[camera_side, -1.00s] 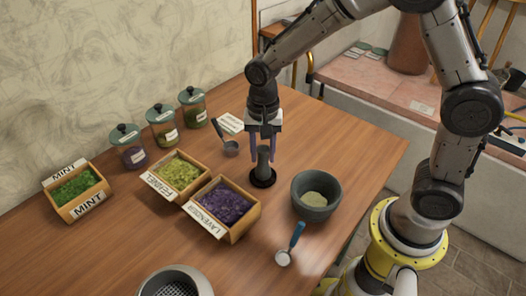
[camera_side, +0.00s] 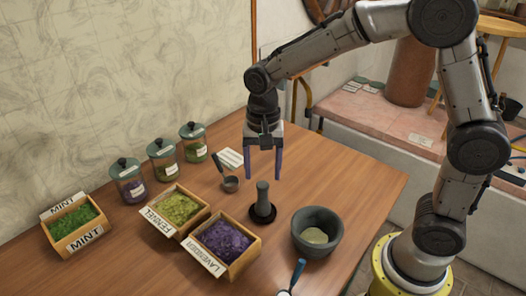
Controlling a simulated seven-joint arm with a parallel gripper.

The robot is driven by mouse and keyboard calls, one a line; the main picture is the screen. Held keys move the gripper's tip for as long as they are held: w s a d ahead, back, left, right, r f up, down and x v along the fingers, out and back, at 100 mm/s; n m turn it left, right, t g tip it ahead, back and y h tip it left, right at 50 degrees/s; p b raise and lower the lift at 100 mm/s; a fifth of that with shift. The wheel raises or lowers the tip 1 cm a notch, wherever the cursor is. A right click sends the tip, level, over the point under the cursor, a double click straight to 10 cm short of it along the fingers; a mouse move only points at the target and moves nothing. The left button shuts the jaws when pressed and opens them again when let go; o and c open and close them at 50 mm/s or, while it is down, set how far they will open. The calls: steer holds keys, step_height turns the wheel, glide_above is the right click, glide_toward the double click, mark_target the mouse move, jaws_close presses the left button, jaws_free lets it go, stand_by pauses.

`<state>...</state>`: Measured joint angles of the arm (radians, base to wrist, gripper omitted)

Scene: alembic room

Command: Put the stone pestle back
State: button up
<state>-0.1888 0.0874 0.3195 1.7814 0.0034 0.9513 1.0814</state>
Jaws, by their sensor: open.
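The grey stone pestle (camera_side: 262,200) stands upright on a round black rest (camera_side: 257,221) on the wooden table. My gripper (camera_side: 264,176) is above it with its two fingers pointing down. The fingers are spread and nothing is between them. The fingertips are at about the height of the pestle's top in the picture; the exact gap is hard to tell. The dark stone mortar (camera_side: 328,246) stands to the right of the pestle and holds pale green powder.
Open boxes of mint (camera_side: 75,226), fennel (camera_side: 176,211) and lavender (camera_side: 225,246) stand to the left. Lidded jars (camera_side: 162,158) stand behind them. A small metal scoop (camera_side: 230,184) lies near a card (camera_side: 230,159). A blue-handled spoon (camera_side: 297,272) lies at the front.

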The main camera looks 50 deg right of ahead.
steer(key=s+d+r+n+t, duration=0.2)
steer(key=s+d+r+n, duration=0.2)
steer(key=s+r, duration=0.55)
steer(key=s+d+n+t, duration=0.3)
steer(key=s+n, duration=0.3)
steer(key=s, duration=0.4)
steer(key=shift+s+t, duration=0.2)
steer(key=shift+t, duration=0.1)
